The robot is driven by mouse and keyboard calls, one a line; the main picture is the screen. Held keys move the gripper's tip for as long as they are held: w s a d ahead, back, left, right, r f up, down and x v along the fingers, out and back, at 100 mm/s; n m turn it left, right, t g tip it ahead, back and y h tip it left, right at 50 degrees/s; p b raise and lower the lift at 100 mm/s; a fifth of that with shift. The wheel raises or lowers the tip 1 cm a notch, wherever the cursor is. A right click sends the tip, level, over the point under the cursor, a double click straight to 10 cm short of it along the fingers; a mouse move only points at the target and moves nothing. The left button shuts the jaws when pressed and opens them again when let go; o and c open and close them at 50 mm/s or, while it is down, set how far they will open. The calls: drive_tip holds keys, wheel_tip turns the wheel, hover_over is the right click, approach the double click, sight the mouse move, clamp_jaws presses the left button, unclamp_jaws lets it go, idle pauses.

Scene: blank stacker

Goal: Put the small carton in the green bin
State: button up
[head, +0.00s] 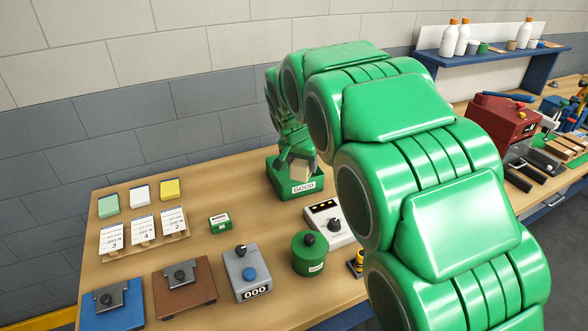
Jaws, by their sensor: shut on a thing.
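The green bin (312,195), with a white GOOD label, stands towards the back of the wooden bench. My gripper (299,166) points down over the bin, at the end of my big green arm. It is shut on a small tan carton (301,172), which shows between the fingers at the bin's opening. Part of the carton is hidden by the gripper. I cannot tell whether the carton touches the bin's floor or wall.
A white device (323,217) with a black knob stands just in front of the bin. A green round container (309,262), a grey counter (247,275) and a small green box (219,222) are nearby. Cards (143,232) stand at the left. My arm hides the bench's middle right.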

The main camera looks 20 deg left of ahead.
drive_tip(key=w+a+f, duration=0.2)
drive_tip(key=w, duration=0.1)
drive_tip(key=w+a+f, duration=0.1)
drive_tip(key=w+f, duration=0.2)
drive_tip(key=w+a+f, duration=0.2)
drive_tip(key=w, duration=0.1)
drive_tip(key=shift+w+a+f, duration=0.3)
drive_tip(key=shift+a+f, duration=0.05)
drive_tip(key=shift+w+a+f, duration=0.2)
drive_tip(key=shift+w+f, duration=0.2)
drive_tip(key=shift+f, duration=0.1)
drive_tip(key=shift+w+a+f, duration=0.2)
drive_tip(key=shift+w+f, duration=0.15)
drive_tip(key=shift+f, duration=1.5)
drive_tip(key=shift+f, duration=0.15)
drive_tip(key=o, duration=1.1)
